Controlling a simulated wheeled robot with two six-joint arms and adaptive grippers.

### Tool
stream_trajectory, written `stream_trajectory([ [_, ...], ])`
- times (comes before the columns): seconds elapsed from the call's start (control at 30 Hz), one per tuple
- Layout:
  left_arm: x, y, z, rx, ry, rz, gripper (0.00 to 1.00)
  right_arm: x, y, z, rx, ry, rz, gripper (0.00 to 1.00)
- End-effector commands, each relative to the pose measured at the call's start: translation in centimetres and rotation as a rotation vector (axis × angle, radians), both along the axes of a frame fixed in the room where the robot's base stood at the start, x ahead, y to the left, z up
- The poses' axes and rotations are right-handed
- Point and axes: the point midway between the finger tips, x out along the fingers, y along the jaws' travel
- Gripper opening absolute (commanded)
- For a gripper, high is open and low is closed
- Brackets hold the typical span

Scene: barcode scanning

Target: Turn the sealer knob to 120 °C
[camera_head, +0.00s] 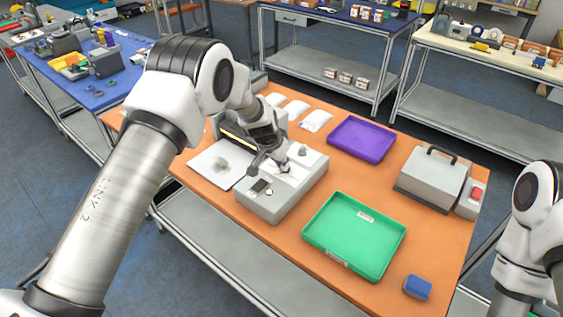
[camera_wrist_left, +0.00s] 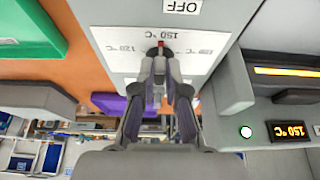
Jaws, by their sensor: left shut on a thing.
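The sealer (camera_head: 283,204) is a grey machine on the orange table, with a glowing yellow strip (camera_wrist_left: 285,71). Its temperature label (camera_wrist_left: 198,40) shows upside down in the wrist view, with 150 °C at the middle and 120 °C to the left. My left gripper (camera_wrist_left: 160,58) is shut on the knob (camera_wrist_left: 160,44), whose red mark points at 150 °C. The fingers hide most of the knob. My left gripper also shows over the sealer in the head view (camera_head: 277,163). My right gripper is out of view.
A green tray (camera_head: 323,237) and a purple tray (camera_head: 362,139) lie right of the sealer. White pouches (camera_head: 316,120) lie behind it. A grey device with a handle (camera_head: 433,178) and a blue block (camera_head: 417,287) are at the right.

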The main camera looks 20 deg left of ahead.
Motion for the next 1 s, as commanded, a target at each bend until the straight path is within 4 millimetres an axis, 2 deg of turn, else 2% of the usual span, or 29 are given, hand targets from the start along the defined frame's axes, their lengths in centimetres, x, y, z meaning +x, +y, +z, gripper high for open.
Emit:
stream_trajectory([
  [0.27, 0.0, -0.1, 0.2, 0.001, -0.001, 0.073, 0.0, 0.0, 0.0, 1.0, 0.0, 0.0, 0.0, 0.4],
  [0.43, -0.1, -0.3, 0.1, 0.002, -0.002, 0.176, 0.0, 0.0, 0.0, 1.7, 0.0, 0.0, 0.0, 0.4],
  [0.57, -0.1, -0.5, -0.2, 0.003, -0.002, 0.281, 0.0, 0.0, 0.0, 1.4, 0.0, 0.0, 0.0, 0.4],
  [0.77, 0.1, -0.8, -0.9, 0.003, -0.006, 0.465, 0.0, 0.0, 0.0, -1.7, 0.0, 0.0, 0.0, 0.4],
  [1.0, 0.2, -1.1, -1.2, 0.001, -0.008, 0.696, 0.0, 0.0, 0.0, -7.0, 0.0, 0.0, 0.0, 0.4],
])
